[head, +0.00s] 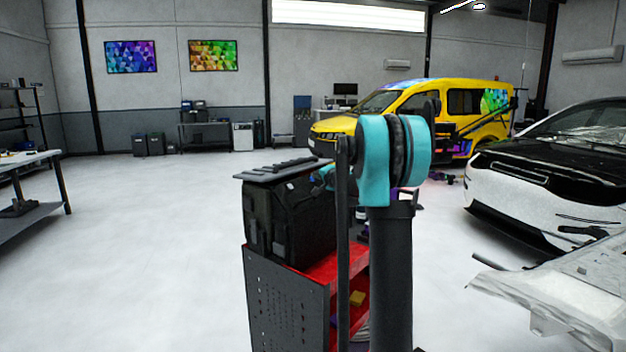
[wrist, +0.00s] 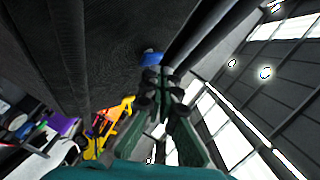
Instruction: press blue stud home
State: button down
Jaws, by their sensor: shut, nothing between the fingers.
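The blue stud (wrist: 151,58) shows in the wrist view as a small blue piece against a dark grey, textured surface (wrist: 110,45). My gripper (wrist: 160,76) is shut and empty, with its dark fingertips just below the stud in the picture. Whether the fingertips touch the stud cannot be told. How far the stud stands out is unclear. In the head view a black case (head: 278,222) with a flat top stands on a red cart. My teal and black arm hides its right part, and the stud and fingertips cannot be made out there.
The red cart (head: 312,278) has a dark perforated side panel and holds a small yellow item (head: 357,298). A yellow van (head: 420,102) stands behind, and a white and black car (head: 555,180) is at right. A workbench (head: 30,165) is at far left. The floor at left is clear.

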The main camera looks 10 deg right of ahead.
jog(key=shift+w+a+f, duration=0.2)
jog(key=shift+w+f, duration=0.05)
jog(key=shift+f, duration=0.15)
dwell(0.6)
jog(key=shift+s+r, duration=0.1)
jog(key=shift+s+d+r, duration=0.4)
jog(key=shift+r, duration=0.25)
